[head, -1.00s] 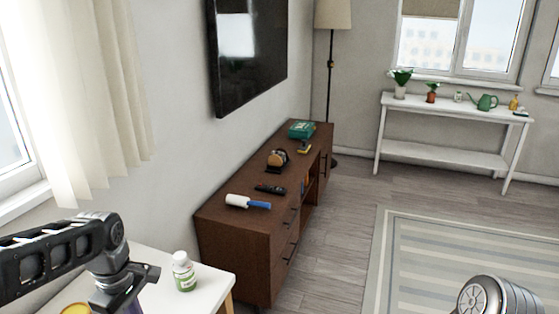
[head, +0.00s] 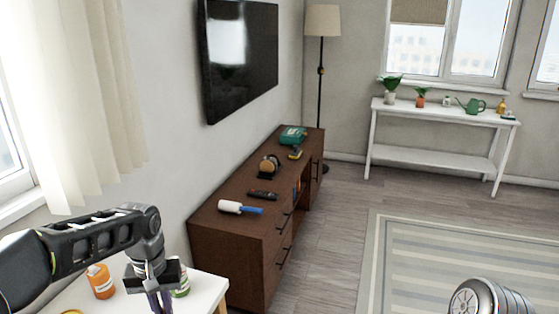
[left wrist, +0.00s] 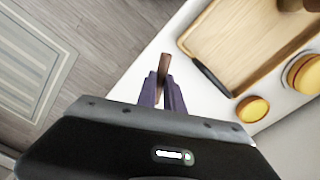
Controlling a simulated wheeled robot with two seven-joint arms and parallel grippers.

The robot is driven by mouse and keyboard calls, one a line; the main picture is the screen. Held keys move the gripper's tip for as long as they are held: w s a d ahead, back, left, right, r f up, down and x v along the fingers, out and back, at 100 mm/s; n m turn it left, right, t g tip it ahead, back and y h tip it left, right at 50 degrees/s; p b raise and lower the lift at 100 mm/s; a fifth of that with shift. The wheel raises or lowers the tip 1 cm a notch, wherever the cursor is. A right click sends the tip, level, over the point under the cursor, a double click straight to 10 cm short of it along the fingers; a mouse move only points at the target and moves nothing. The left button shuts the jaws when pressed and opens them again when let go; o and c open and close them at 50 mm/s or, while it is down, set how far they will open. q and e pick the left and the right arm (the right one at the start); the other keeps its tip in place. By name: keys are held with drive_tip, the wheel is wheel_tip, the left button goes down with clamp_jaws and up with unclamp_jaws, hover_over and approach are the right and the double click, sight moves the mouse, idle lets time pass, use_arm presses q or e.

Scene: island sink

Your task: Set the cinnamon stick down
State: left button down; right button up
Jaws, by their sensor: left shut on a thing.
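My left gripper (head: 158,300) hangs over the white table (head: 207,292) near its right end in the head view. In the left wrist view its purple fingers (left wrist: 163,88) are shut on the brown cinnamon stick (left wrist: 164,64), which sticks out past the fingertips. The stick appears over the white table's edge, with floor to its left; whether it touches the table cannot be told. In the head view the stick is not clearly visible. My right gripper is not in view; only part of my right arm shows at bottom right.
A wooden tray (left wrist: 213,42) with a dark strip on its edge lies on the table. Jars with yellow-orange lids (left wrist: 252,108) stand beside it. An orange bottle (head: 101,282) and a white-green bottle (head: 183,281), partly hidden by my gripper, stand on the table. A brown cabinet (head: 230,242) stands beyond.

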use_arm(q)
drive_tip(key=w+d+f+m, duration=0.2)
drive_tip(key=d+f, duration=0.1)
drive_tip(key=d, duration=0.4)
drive_tip(key=shift+d+f+m, duration=0.3)
drive_tip(key=s+a+r+n+y+p, duration=0.1)
drive_tip(key=s+a+r+n, duration=0.2)
drive_tip(key=s+a, duration=0.3)
drive_tip(key=s+a+r+n+g+y, duration=0.1)
drive_tip(key=s+a+r+n, duration=0.2)
drive_tip(key=a, duration=1)
drive_tip(key=s, duration=0.3)
drive_tip(key=shift+a+p, duration=0.2)
drive_tip(key=shift+p, duration=0.2)
drive_tip(key=shift+f, duration=0.1)
